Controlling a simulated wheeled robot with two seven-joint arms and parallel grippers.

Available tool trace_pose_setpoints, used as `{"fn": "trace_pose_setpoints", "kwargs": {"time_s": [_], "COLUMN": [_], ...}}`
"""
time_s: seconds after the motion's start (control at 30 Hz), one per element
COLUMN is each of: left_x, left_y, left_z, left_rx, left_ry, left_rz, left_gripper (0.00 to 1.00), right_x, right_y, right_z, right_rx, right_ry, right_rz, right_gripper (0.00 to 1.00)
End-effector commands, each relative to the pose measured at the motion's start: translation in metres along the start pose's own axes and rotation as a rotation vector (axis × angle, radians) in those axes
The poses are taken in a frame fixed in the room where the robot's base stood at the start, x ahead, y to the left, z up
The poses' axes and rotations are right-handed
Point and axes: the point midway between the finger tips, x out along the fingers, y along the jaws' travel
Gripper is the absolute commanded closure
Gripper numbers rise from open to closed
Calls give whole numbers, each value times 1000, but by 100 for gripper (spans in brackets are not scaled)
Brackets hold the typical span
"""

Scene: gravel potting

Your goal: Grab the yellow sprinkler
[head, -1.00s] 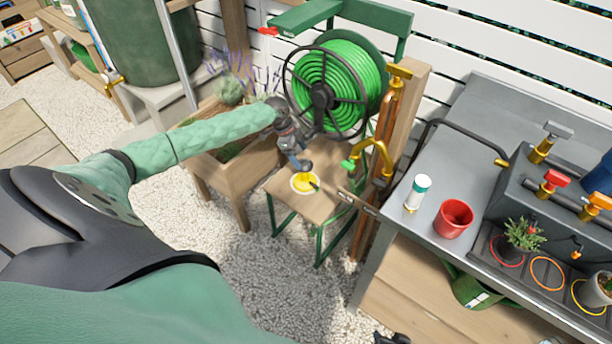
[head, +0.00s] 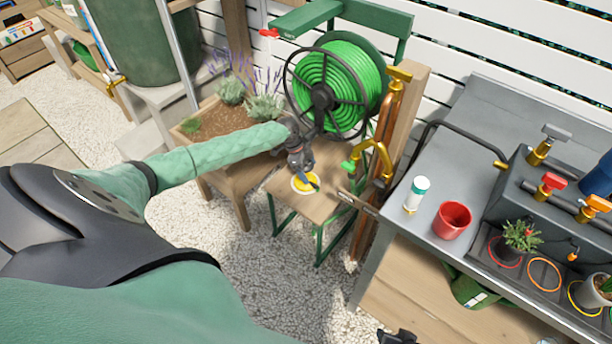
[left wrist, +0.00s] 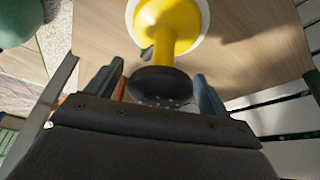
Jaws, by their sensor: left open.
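The yellow sprinkler (head: 300,186) rests on a round white disc on the wooden seat of a green-framed stand. In the left wrist view the sprinkler (left wrist: 178,32) shows a yellow body and neck with a dark, dotted round head towards me. My left gripper (head: 308,181) is over the sprinkler and partly hides it. In the left wrist view the open fingers of the gripper (left wrist: 160,88) stand on either side of the dark head, with visible gaps. A small dark part at the bottom edge of the head view looks like my right gripper (head: 397,337), mostly cut off.
A green hose reel (head: 345,85) stands right behind the seat. A brass tap (head: 375,155) on a wooden post is close on the right. A wooden planter (head: 225,170) is at the left. A grey bench (head: 400,235) holds a red cup (head: 453,220) and a white bottle (head: 417,193).

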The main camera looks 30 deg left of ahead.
Motion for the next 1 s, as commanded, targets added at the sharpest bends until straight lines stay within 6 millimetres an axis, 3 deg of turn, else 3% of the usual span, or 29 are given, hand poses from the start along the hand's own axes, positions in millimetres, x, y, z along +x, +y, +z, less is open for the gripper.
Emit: {"fn": "trace_pose_setpoints", "kwargs": {"time_s": [0.2, 0.5, 0.77, 1.0], "left_x": [2, 2, 0, -18], "left_y": [0, 0, 0, 0], "left_z": [0, 0, 0, -8], "left_rx": [0, 0, 0, 3], "left_ry": [-1, -1, 0, 0], "left_rz": [0, 0, -1, -1], "left_gripper": [19, 76, 77, 77], "right_x": [-1, -1, -1, 10], "right_y": [0, -1, -1, 1], "right_z": [0, 0, 0, 3], "right_rx": [0, 0, 0, 1], "right_ry": [-1, -1, -1, 14], "right_rz": [0, -1, -1, 0], "right_gripper": [64, 64, 64, 64]}}
